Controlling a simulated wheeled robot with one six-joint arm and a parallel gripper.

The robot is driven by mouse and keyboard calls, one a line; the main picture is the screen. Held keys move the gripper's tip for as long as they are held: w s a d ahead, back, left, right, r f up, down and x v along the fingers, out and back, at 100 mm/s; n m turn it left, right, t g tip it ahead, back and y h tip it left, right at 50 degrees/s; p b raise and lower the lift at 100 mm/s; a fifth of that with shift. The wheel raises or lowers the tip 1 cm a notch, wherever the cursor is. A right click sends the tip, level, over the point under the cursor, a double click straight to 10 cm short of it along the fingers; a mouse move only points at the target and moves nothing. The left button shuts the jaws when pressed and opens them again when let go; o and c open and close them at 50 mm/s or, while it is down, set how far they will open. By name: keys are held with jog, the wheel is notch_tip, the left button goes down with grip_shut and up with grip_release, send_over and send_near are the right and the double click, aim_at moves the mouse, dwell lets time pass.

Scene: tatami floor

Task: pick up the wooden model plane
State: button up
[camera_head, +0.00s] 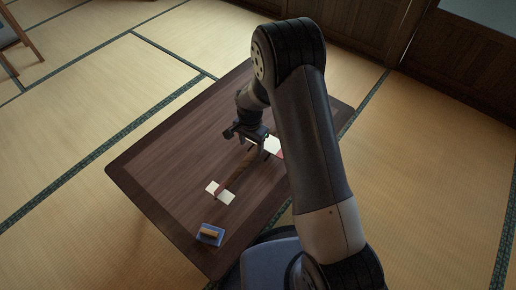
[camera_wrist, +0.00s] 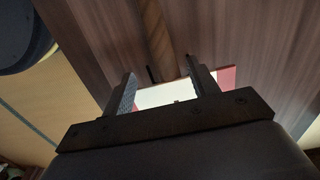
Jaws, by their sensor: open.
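The wooden model plane lies on the dark low table (camera_head: 150,165). Its brown body (camera_head: 238,172) runs toward the near edge, with a white tail piece (camera_head: 220,192) at that end. Its white wing with a red end (camera_head: 275,147) is partly hidden by my arm. My gripper (camera_head: 254,148) is open at the wing end of the plane. In the wrist view, the body (camera_wrist: 153,28) leads in between my two fingers (camera_wrist: 162,74), and the white wing (camera_wrist: 163,95) with red ends shows behind them. I cannot tell whether the fingers touch the plane.
A small blue tray (camera_head: 203,239) with a wooden block (camera_head: 209,233) on it sits near the table's near corner. The left part of the table is bare. Tatami floor (camera_head: 60,120) surrounds the table, and wooden panels (camera_head: 455,60) stand at the back right.

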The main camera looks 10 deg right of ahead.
aim_at(252, 153)
jog(key=f+b, duration=0.1)
jog(key=f, duration=0.1)
jog(key=f+b, duration=0.1)
jog(key=f, duration=0.2)
jog(key=w+f+b, duration=0.1)
jog(key=f, duration=0.1)
jog(key=shift+d+f, duration=0.15)
jog(key=shift+f, duration=0.25)
jog(key=shift+r, duration=0.1)
jog(key=c, duration=1.2)
